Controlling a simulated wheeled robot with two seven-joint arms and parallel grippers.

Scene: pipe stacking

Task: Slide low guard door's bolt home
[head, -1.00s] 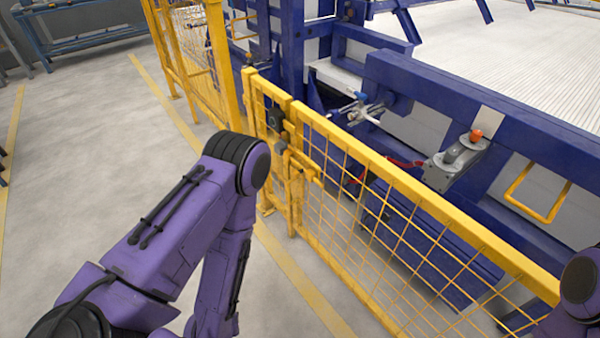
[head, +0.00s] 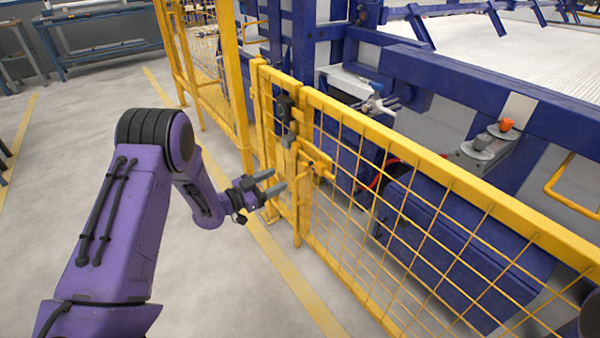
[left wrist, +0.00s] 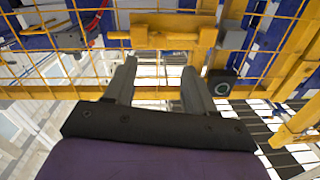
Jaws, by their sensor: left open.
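The low guard door (head: 400,185) is a yellow mesh panel running from the centre to the lower right in the head view. Its yellow bolt (head: 318,160) sits near the door's left end, by the yellow post (head: 262,120). In the left wrist view the bolt (left wrist: 120,35) is a horizontal yellow rod at a yellow bracket. How far the bolt reaches into its catch I cannot tell. My left gripper (head: 277,184) is open and empty, on the near side of the door, just left of and below the bolt. Its two grey fingers (left wrist: 160,75) point towards the bracket, apart from it.
A black round fitting (head: 284,108) sits on the gate's upper left. Behind the door stand blue machine frames (head: 480,90) and a grey box with an orange knob (head: 505,125). Taller yellow fencing (head: 205,60) is at the left. The grey floor on the near side is clear.

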